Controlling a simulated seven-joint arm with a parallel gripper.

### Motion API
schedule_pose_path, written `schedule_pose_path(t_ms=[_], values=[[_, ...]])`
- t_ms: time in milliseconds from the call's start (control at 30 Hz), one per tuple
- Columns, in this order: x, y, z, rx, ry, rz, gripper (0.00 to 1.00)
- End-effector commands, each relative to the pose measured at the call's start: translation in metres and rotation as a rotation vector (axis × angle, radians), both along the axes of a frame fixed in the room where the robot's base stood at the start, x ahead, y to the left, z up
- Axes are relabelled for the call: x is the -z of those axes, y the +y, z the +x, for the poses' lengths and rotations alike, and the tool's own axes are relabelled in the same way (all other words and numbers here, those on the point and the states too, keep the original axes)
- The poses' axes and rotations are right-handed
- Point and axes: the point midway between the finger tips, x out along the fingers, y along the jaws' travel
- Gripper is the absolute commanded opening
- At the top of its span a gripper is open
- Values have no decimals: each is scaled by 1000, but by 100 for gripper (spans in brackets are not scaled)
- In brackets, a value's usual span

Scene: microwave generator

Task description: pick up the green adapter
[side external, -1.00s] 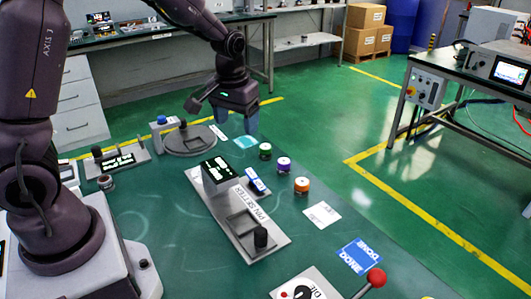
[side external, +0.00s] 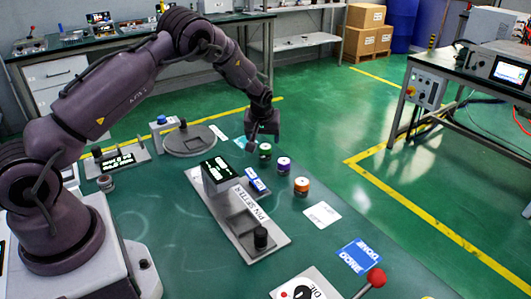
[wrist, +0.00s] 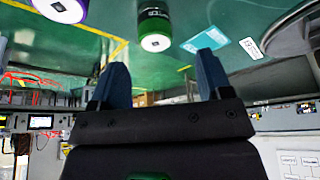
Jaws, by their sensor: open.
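The green adapter (side external: 265,152), a short round cylinder with a dark green side and pale top, stands upright on the green bench top. It shows at the top of the wrist view (wrist: 154,22), beyond the fingertips. My gripper (side external: 263,142) is at the adapter's far side in the side view, with its fingers apart. In the wrist view (wrist: 162,70) both fingers are spread and nothing is between them. The gripper appears apart from the adapter, though the exact gap is hard to tell.
A purple adapter (side external: 284,164) and an orange adapter (side external: 301,186) stand in a row with the green one. The pin setter (side external: 237,213) lies nearer the camera. A teal card (wrist: 207,39) and a white card (wrist: 251,48) lie beside the green adapter. A round grey plate (side external: 189,140) is left.

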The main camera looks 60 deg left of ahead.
Motion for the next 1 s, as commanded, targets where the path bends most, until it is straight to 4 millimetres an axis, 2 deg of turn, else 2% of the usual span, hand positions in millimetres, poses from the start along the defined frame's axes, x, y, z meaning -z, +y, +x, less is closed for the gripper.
schedule_pose_path(t_ms=[167,467,767,867,1000], values=[[12,2,3,1,1,-1,72],[52,10,13,1,2,0,72],[57,11,15,1,0,-1,72],[57,11,15,1,0,-1,54],[56,11,15,1,0,0,21]])
